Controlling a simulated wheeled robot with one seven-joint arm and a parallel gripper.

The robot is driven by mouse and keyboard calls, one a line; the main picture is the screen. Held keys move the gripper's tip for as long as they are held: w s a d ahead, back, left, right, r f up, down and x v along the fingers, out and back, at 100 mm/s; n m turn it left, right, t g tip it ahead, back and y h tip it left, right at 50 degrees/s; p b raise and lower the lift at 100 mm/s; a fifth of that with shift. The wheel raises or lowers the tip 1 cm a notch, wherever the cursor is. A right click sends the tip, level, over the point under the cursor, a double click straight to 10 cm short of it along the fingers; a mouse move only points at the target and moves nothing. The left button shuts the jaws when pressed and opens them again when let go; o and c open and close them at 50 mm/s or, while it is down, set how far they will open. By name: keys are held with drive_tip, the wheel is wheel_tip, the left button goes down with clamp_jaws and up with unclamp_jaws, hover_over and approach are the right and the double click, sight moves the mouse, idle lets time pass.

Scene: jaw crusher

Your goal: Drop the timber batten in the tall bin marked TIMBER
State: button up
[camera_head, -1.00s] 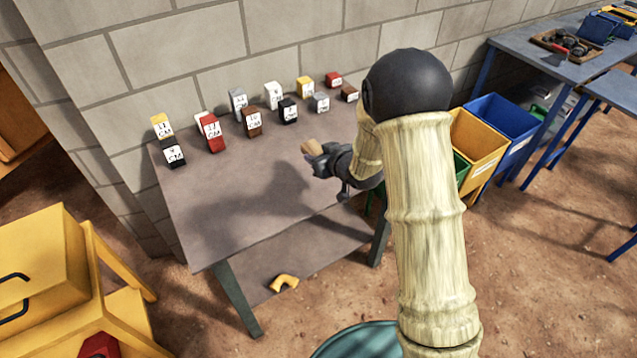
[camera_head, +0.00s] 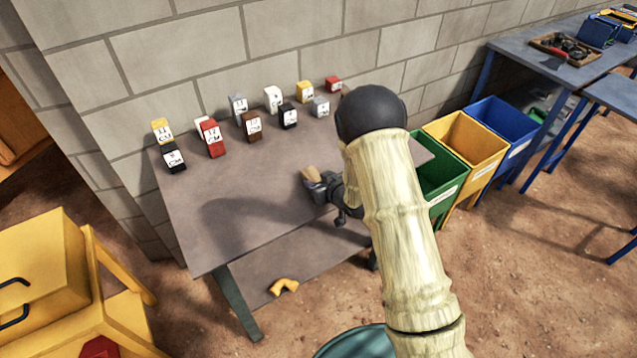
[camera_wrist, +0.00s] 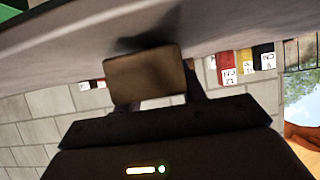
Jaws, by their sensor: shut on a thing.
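My gripper (camera_head: 318,184) is above the right part of the grey table (camera_head: 205,245), shut on a small tan block, the timber batten (camera_head: 309,173). In the wrist view the batten (camera_wrist: 145,78) shows as a brown block end between the jaws; the rest of it is hidden. To the right of the table stand a green bin (camera_head: 446,196), a yellow bin (camera_head: 474,160) and a blue bin (camera_head: 518,145). Their pale labels are too small to read, so I cannot tell which is marked TIMBER. My arm covers part of the green bin.
Several labelled blocks (camera_head: 210,138) stand along the back of the table by the block wall. A yellow elbow piece (camera_head: 285,286) lies on the lower shelf. A yellow cabinet (camera_head: 45,260) is at left. A blue bench (camera_head: 560,75) is at far right.

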drive_tip(key=shift+f, duration=0.45)
drive_tip(key=shift+f, duration=0.1)
drive_tip(key=o, duration=1)
drive_tip(key=shift+r, duration=0.2)
drive_tip(key=b+v, duration=0.1)
drive_tip(key=v, duration=1.1)
drive_tip(key=shift+f+b, duration=0.1)
drive_tip(key=shift+b, duration=0.2)
drive_tip(key=shift+d, duration=0.1)
